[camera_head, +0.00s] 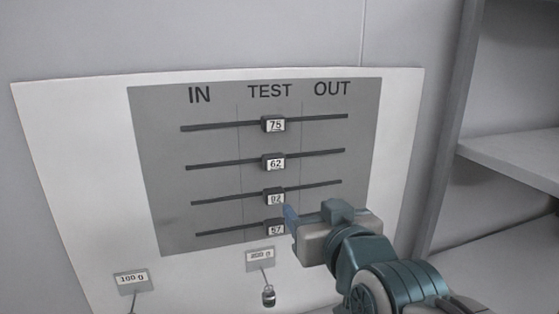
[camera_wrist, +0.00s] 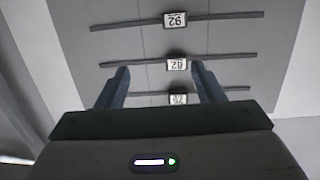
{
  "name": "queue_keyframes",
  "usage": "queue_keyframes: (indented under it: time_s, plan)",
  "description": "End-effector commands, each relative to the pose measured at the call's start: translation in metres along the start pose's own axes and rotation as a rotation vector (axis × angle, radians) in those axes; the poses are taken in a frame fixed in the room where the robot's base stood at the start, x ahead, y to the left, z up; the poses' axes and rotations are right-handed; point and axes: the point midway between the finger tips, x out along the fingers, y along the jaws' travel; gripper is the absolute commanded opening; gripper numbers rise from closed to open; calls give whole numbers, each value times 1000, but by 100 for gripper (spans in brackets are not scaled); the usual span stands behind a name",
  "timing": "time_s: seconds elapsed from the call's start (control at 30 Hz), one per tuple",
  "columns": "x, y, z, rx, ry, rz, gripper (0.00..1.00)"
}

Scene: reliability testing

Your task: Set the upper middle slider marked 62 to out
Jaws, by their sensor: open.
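The slider marked 62 (camera_head: 273,162) is a small dark block with a white label on the second rail from the top. It sits mid-rail, in the TEST column, with IN to the left and OUT to the right.
The 75 slider (camera_head: 273,125) is above; the third slider (camera_head: 273,195) and the 57 slider (camera_head: 275,228) are below, all mid-rail. A shelf (camera_head: 515,158) stands to the right.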

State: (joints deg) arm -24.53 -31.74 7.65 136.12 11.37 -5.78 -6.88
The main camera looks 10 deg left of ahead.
Motion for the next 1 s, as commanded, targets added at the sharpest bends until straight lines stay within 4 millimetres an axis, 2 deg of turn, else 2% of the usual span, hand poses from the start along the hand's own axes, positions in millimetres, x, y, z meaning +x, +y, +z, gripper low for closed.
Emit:
queue_keyframes:
  time_s: [0.03, 0.13, 0.33, 1.0]
  plan:
    - [-3, -9, -14, -3, 55, -18, 62]
    - [-6, -19, -31, -7, 126, -35, 62]
    - [0, -23, -40, -6, 156, -42, 62]
    - [89, -26, -54, -6, 152, -40, 62]
